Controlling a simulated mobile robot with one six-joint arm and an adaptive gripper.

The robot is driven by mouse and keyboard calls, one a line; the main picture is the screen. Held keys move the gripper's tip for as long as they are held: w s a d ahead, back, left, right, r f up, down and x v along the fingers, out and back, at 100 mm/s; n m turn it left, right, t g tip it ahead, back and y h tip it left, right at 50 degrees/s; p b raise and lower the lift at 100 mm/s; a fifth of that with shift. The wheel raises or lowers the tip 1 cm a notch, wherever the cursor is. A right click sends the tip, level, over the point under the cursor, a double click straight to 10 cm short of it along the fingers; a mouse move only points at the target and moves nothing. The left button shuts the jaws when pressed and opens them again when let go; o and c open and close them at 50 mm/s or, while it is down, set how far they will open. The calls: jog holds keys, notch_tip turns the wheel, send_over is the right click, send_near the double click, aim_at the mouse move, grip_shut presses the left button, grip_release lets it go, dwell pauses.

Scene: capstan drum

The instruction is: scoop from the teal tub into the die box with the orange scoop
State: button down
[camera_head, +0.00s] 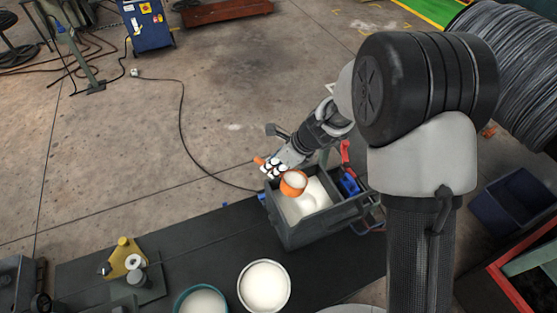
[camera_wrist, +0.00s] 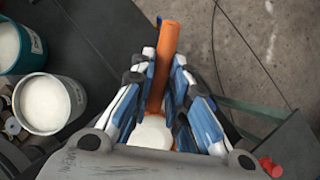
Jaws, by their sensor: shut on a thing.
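The orange scoop (camera_head: 293,185) is over the die box (camera_head: 322,226), a dark grey open box with white material inside. The scoop's bowl also holds white material. My gripper (camera_head: 272,168) is shut on the scoop's handle, above the far left side of the box. In the wrist view the orange handle (camera_wrist: 170,45) runs between the fingers of my gripper (camera_wrist: 165,68), and the bowl is partly hidden. The teal tub (camera_head: 177,303), filled with white material, stands at the bottom of the head view, cut off. It also shows in the wrist view (camera_wrist: 38,58).
A pale tub (camera_head: 287,302) of white material stands between the teal tub and the die box. A yellow fixture (camera_head: 125,256) is at the left of the dark bench. Blue and red tools (camera_head: 348,184) lie at the box's right. A cable crosses the floor behind.

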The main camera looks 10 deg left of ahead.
jog(key=shift+w+d+f+g+y+b, duration=0.2)
jog(key=shift+f+g+y+b, duration=0.1)
jog(key=shift+f+y+b, duration=0.1)
jog(key=w+d+m+g+y+b, duration=0.3)
jog(key=g+y+b, duration=0.3)
jog(key=y, duration=0.3)
jog(key=shift+w+d+r+m+g+y+b, duration=0.3)
jog(key=shift+w+d+m+y+b, duration=0.1)
jog(key=shift+w+d+b, duration=0.4)
jog(key=shift+w+d, duration=0.15)
jog(key=shift+d, duration=0.05)
dwell(1.4)
jog(key=shift+m+g+y+b, duration=0.35)
jog(key=shift+y+b, duration=0.25)
jog(key=shift+y, duration=0.2)
